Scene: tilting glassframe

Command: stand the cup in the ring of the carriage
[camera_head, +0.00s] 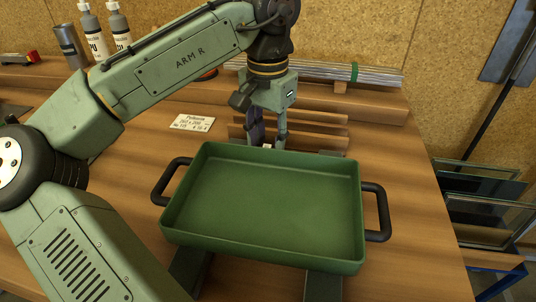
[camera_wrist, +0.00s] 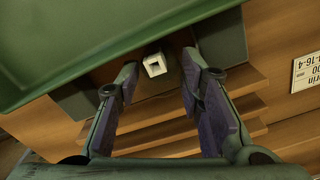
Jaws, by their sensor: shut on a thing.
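My gripper (camera_head: 268,142) points down just behind the far rim of a green tray (camera_head: 352,205). Its two fingers (camera_wrist: 160,68) stand apart, either side of a small white square piece (camera_wrist: 154,65) with a dark hollow. The white piece also shows low between the fingers in the head view (camera_head: 267,146). My gripper is shut on this piece, though finger contact is hard to see. The tray's green side fills the top of the wrist view. I cannot make out a cup, ring or carriage; the tray hides what lies behind and under it.
The tray has black handles left (camera_head: 164,182) and right (camera_head: 378,212). Wooden rails (camera_head: 320,118) lie behind it, with a white label (camera_head: 192,123) to their left. Bottles (camera_head: 119,28) and a grey can (camera_head: 70,46) stand back left. Glass panes (camera_head: 480,190) are racked at right.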

